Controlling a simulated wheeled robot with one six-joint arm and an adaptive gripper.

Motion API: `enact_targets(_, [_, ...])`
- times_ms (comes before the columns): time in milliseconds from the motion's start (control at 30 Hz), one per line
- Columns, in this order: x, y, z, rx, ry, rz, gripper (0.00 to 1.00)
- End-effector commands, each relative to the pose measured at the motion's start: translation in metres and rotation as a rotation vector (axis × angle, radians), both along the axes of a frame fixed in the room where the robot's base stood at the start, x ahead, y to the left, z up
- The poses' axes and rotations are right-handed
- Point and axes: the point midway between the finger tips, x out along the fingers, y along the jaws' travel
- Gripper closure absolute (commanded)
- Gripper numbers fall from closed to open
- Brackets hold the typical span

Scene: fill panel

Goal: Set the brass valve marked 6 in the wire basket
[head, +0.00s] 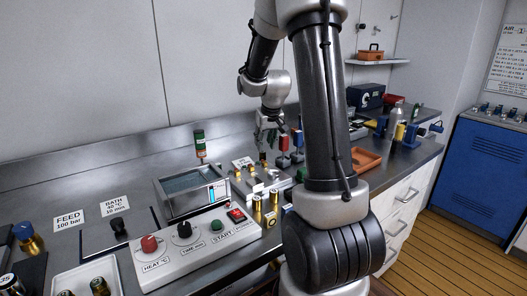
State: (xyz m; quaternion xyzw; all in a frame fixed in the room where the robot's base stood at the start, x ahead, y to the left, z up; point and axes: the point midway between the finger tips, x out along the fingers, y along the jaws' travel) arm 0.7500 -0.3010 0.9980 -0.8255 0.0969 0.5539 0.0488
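My gripper (268,142) points down near the wall above the back of the bench, just behind the fill panel; its fingers are small and dark, and I cannot tell whether they are apart or hold anything. Brass valves (257,208) stand upright at the front of the panel, right of the control box. More small brass pieces show on the panel (262,184). I cannot make out a wire basket for certain.
A water bath (187,203) stands behind the white control box (190,245) with knobs. Red and blue handled parts (283,146) stand right of my gripper. An orange tray (366,159) lies farther right, partly behind my arm. A blue-topped brass valve (30,242) is at far left.

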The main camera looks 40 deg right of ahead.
Motion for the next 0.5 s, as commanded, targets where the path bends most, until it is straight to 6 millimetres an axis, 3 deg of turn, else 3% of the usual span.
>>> enact_targets(100, [-0.009,0.003,0.026,-0.001,-0.004,0.0,0.67])
enact_targets(367, [-0.022,0.007,0.055,-0.001,-0.002,0.001,0.67])
enact_targets(500, [-0.044,0.028,0.078,0.002,-0.004,0.023,0.67])
